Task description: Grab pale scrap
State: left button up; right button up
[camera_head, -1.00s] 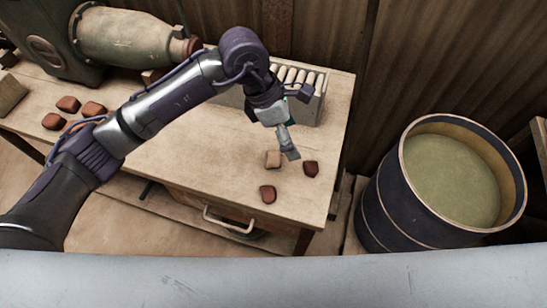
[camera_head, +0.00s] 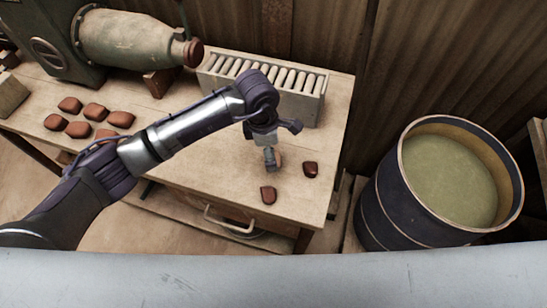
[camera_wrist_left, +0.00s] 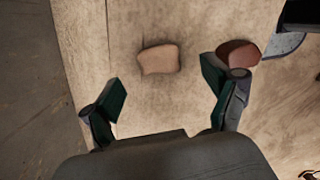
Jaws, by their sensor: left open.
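The pale scrap (camera_wrist_left: 159,60) is a small tan, rounded-square piece lying on the wooden table. In the left wrist view it lies beyond the fingertips, between their lines and apart from both. In the head view my left gripper (camera_head: 271,161) is above the table and hides most of the scrap. The left gripper also shows in the wrist view (camera_wrist_left: 163,92), with its green-padded fingers spread and nothing between them. A reddish scrap (camera_wrist_left: 238,54) lies by the right-hand finger, partly covered by it. My right gripper is not in view.
Two dark red scraps lie near the pale one, one in front (camera_head: 268,195) and one to the right (camera_head: 310,170). A rack of pale slats (camera_head: 302,105) stands behind. Several red scraps (camera_head: 80,129) and a green machine (camera_head: 125,38) are at left. A drum (camera_head: 385,210) stands right.

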pick_arm(q)
jog(key=f, duration=0.3)
jog(key=shift+d+f, duration=0.1)
jog(key=shift+d, duration=0.1)
jog(key=shift+w, duration=0.1)
jog(key=shift+c, duration=0.3)
jog(key=c, duration=1.3)
